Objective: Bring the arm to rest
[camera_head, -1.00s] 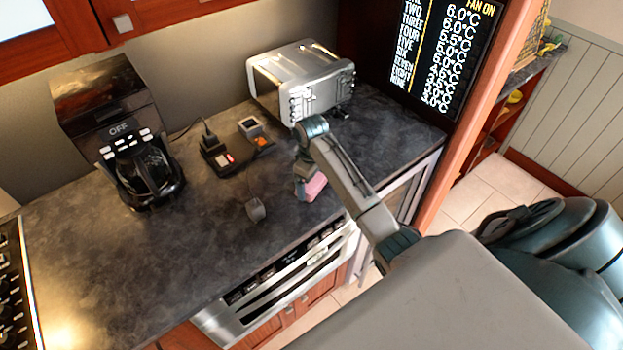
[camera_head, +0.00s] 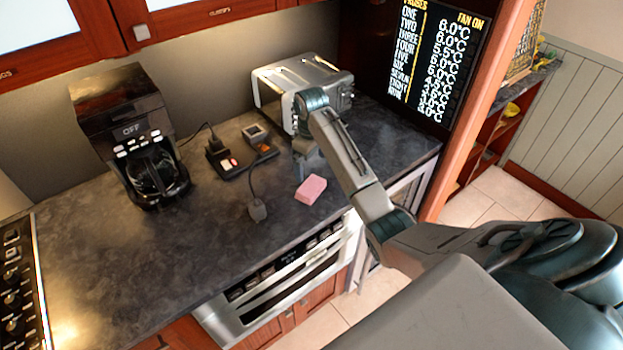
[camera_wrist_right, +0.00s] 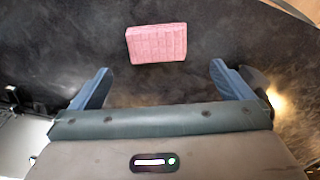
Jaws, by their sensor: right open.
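My right arm (camera_head: 345,160) comes in from the lower right in the head view, bent over the counter. Its gripper (camera_head: 305,160) hangs down in front of the toaster, above the counter and behind the pink block (camera_head: 311,189). In the right wrist view the gripper (camera_wrist_right: 160,67) has its two blue fingers spread wide with nothing between them. The pink block (camera_wrist_right: 156,43) lies on the dark counter beyond the fingertips, apart from them. My left gripper is not in view.
A silver toaster (camera_head: 325,78) stands close behind the right gripper. A coffee maker (camera_head: 125,110), a small dark device (camera_head: 235,160) and a small grey object (camera_head: 257,210) are on the counter (camera_head: 150,260). The drawer front (camera_head: 285,290) below appears shut. The counter's front left is clear.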

